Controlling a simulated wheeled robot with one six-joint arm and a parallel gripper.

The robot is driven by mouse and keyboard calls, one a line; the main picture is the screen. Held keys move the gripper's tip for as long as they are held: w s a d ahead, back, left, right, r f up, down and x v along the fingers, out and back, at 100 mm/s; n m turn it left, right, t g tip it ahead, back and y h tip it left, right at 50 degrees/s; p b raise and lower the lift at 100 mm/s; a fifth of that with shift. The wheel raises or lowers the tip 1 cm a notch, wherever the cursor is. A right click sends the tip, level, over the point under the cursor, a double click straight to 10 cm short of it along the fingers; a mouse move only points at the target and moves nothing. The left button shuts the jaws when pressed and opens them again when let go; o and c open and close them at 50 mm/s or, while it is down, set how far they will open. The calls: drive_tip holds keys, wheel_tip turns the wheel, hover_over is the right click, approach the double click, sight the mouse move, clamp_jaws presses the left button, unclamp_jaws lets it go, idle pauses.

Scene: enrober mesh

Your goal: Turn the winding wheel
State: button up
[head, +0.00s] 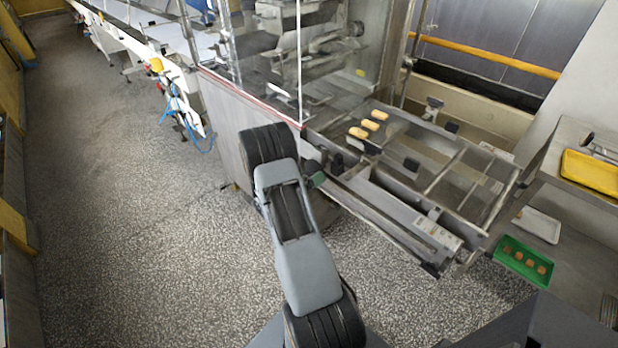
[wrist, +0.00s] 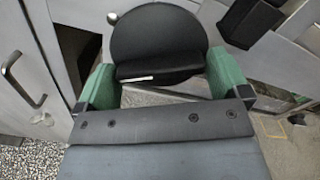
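The winding wheel (wrist: 158,35) is a black round disc in the upper middle of the wrist view, with a pale bar across its lower part. A small round grey knob (wrist: 112,18) shows at its upper left edge. My gripper (wrist: 162,80) has two green fingers set wide apart, one at each side of the wheel's lower part. Whether either finger touches the rim I cannot tell. In the head view my gripper (head: 316,179) is at the machine's near side, mostly hidden by my arm; I cannot make out the wheel clearly there.
The enrober's mesh frame (head: 440,185) extends right, with several yellow bars (head: 368,126) on it. A black block (wrist: 250,22) stands right of the wheel. A door handle (wrist: 22,80) is at left. A green tray (head: 508,262) sits at right. The speckled floor (head: 120,220) at left is clear.

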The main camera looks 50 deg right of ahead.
drive_tip(key=c, duration=0.6)
drive_tip(key=m+b, duration=0.3)
drive_tip(key=b, duration=0.1)
drive_tip(key=shift+w+m, duration=0.1)
drive_tip(key=shift+m, duration=0.3)
drive_tip(key=o, duration=0.8)
drive_tip(key=shift+c, duration=0.2)
drive_tip(key=shift+a, duration=0.1)
drive_tip(key=a+b, duration=0.1)
drive_tip(key=a, duration=1.2)
drive_tip(key=shift+w+a, duration=0.35)
drive_tip(key=shift+w, duration=0.1)
